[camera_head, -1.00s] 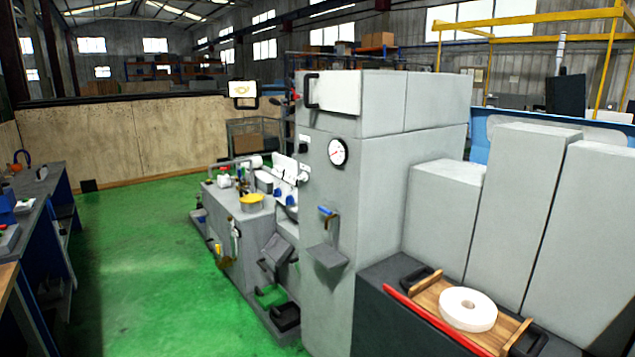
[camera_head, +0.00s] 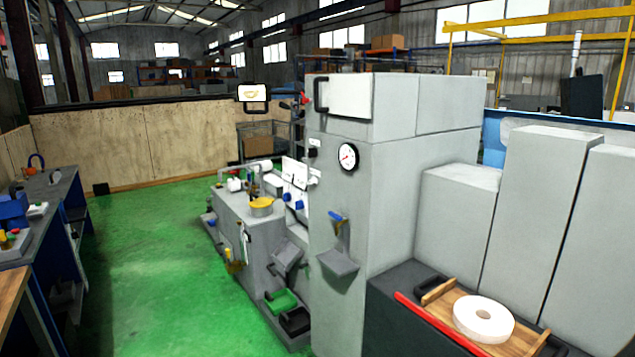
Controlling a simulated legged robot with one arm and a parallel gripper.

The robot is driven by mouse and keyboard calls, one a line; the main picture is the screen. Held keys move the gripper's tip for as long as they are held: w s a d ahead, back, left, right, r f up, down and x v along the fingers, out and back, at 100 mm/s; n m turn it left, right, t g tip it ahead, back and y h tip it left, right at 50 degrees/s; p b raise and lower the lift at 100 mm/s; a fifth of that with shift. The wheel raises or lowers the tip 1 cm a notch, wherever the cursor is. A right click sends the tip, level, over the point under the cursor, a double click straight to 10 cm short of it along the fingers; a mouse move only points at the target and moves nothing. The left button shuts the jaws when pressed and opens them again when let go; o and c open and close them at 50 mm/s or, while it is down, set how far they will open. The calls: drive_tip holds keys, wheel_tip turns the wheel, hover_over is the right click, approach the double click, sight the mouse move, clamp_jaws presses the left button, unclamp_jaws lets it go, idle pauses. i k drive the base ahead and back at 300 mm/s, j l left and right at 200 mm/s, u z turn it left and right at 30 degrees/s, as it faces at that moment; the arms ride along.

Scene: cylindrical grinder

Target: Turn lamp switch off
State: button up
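The grey grinder cabinet (camera_head: 340,220) stands in the middle of the view, with a round white gauge (camera_head: 348,156) on its front. A control panel with blue knobs (camera_head: 293,200) shows at its left side. A small dark switch (camera_head: 313,153) sits on the cabinet's front edge, but I cannot tell if it is the lamp switch. No lamp is clearly recognisable. My gripper is not in this view.
A wooden tray (camera_head: 438,294) with a white grinding wheel (camera_head: 484,319) lies on a dark cabinet at the lower right. A blue workbench (camera_head: 45,230) stands at the left. The green floor (camera_head: 150,270) between is clear.

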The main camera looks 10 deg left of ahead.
sight(314, 181)
drive_tip(key=i+j, duration=0.25)
drive_tip(key=i+j+z, duration=0.1)
drive_tip(key=i+j, duration=0.2)
drive_tip(key=j, duration=0.15)
drive_tip(key=i+j, duration=0.5)
drive_tip(key=j, duration=0.25)
drive_tip(key=i+j+z, duration=0.1)
drive_tip(key=i+j, duration=0.4)
drive_tip(key=j, duration=0.25)
drive_tip(key=i+j+z, duration=0.1)
drive_tip(key=i+j, duration=0.15)
drive_tip(key=j, duration=0.15)
drive_tip(key=i+j, duration=0.25)
drive_tip(key=j, duration=0.15)
